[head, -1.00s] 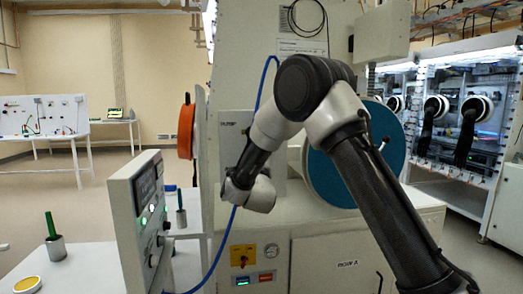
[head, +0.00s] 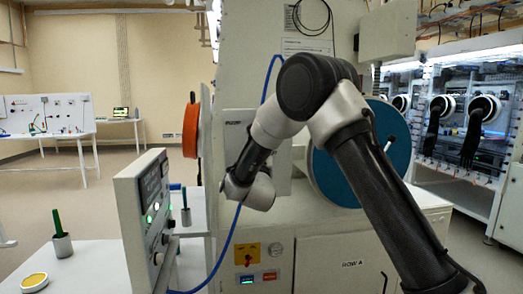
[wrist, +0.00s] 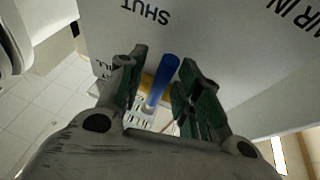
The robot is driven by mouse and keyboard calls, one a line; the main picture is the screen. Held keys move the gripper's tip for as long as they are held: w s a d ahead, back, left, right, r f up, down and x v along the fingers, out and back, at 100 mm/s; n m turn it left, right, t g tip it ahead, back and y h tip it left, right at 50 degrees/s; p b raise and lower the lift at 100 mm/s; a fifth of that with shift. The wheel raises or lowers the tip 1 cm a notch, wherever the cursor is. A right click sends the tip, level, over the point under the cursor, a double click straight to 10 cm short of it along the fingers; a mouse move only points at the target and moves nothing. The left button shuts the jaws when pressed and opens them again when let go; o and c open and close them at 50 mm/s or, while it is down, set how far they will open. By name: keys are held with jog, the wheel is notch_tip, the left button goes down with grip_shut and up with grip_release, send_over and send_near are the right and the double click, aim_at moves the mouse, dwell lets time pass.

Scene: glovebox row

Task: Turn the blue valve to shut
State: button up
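The blue valve handle (wrist: 163,79) shows in the wrist view as a straight lever on a pale stem in front of a white panel. My gripper (wrist: 162,58) is open, with one green-padded finger on each side of the handle. Gaps show between the handle and both pads, though the depth is hard to judge. The word SHUT is printed on the panel above the handle, upside down in this view. In the head view my wrist is beside the white cabinet (head: 330,245); my fingers and the valve are hidden there.
A control box (head: 150,220) with lit buttons stands left of my wrist. A blue hose (head: 228,245) runs down close by my wrist. An orange round cover (head: 191,130) and a large blue disc (head: 335,170) flank the arm. Open floor lies at the left.

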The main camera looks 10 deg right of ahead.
jog(key=v, duration=1.2)
jog(key=shift+f, duration=0.1)
